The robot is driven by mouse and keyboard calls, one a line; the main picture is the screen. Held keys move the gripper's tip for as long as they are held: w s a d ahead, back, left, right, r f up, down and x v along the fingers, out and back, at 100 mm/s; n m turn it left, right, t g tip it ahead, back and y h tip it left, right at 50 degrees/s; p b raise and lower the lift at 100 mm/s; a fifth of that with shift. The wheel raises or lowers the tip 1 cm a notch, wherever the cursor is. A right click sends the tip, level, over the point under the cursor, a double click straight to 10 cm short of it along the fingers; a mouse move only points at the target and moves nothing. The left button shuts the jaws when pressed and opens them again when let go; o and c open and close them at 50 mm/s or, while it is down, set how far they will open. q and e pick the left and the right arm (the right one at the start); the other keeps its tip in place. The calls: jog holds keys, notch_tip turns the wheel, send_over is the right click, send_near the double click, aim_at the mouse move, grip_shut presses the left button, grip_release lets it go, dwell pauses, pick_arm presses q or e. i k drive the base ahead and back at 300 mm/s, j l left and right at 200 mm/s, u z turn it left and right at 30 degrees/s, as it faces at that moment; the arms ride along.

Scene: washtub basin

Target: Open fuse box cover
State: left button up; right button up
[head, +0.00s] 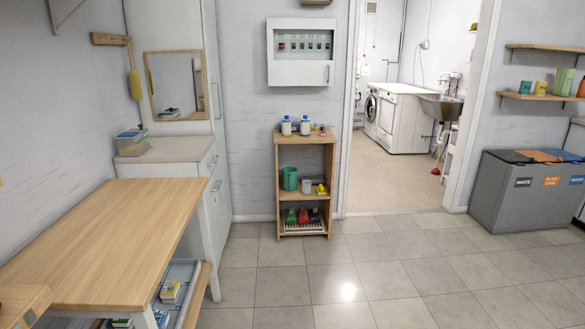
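The fuse box (300,77) is a white box mounted on the grey wall, above a small wooden shelf unit and left of the doorway. A row of switches, one of them with red on it, shows in its upper part. Its lower front is plain white, with a small dark handle at the right edge. I cannot tell whether a clear pane covers the switches. Neither of my grippers is in view.
A wooden shelf unit (279,182) with bottles on top stands below the fuse box. A wooden table (115,240) fills the left foreground. Grey bins (510,195) stand at right. The tiled floor (350,285) in the middle is clear, and an open doorway leads to a laundry room.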

aim_at(280, 73)
jog(key=i, duration=3.4)
